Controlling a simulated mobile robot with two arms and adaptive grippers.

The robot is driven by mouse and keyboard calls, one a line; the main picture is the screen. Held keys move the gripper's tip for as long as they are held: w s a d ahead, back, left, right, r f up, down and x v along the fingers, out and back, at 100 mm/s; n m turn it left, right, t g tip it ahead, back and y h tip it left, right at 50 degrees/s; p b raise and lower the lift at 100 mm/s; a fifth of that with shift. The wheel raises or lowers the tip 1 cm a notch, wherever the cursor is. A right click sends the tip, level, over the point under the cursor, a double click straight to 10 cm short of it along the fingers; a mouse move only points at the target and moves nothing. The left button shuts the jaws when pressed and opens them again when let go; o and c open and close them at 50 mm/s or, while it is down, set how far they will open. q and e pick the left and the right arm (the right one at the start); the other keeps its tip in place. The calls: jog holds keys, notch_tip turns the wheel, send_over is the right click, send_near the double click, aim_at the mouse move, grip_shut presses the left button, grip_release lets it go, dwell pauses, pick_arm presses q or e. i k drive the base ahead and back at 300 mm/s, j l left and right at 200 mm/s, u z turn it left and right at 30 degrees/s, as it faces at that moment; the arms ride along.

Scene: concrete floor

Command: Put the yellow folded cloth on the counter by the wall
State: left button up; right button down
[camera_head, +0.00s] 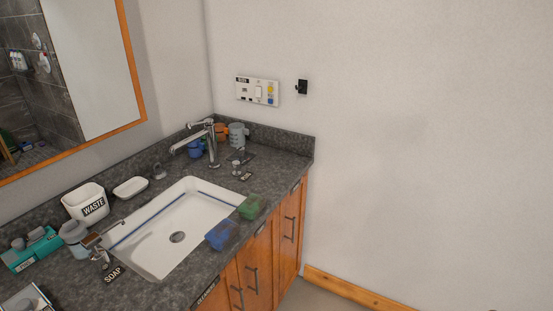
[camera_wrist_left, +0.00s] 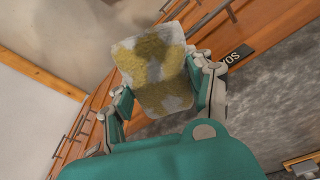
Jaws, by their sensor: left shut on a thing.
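The yellow folded cloth (camera_wrist_left: 155,68), patched yellow and pale grey, shows in the left wrist view. My left gripper (camera_wrist_left: 163,92) is shut on it, with a finger at each side. The dark grey stone counter (camera_head: 282,153) runs along the walls in the head view. It also shows in the left wrist view (camera_wrist_left: 262,100), to the right of the cloth. The cloth and my left gripper do not show in the head view. My right gripper is in neither view.
A white sink (camera_head: 150,258) is set in the counter. A blue folded cloth (camera_head: 221,234) and a green one (camera_head: 250,206) lie at its front edge. A chrome faucet (camera_head: 212,145), blue cup (camera_head: 195,149) and grey cup (camera_head: 237,135) stand behind. The counter's back right corner looks bare.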

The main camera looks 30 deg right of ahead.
aim_at(285, 161)
jog(key=i+l+z, duration=0.25)
jog(key=l, duration=0.25)
jog(key=i+l+z, duration=0.3)
jog(key=l, duration=0.15)
jog(key=i+l+z, duration=0.25)
jog(key=l, duration=0.15)
jog(key=k, duration=0.1)
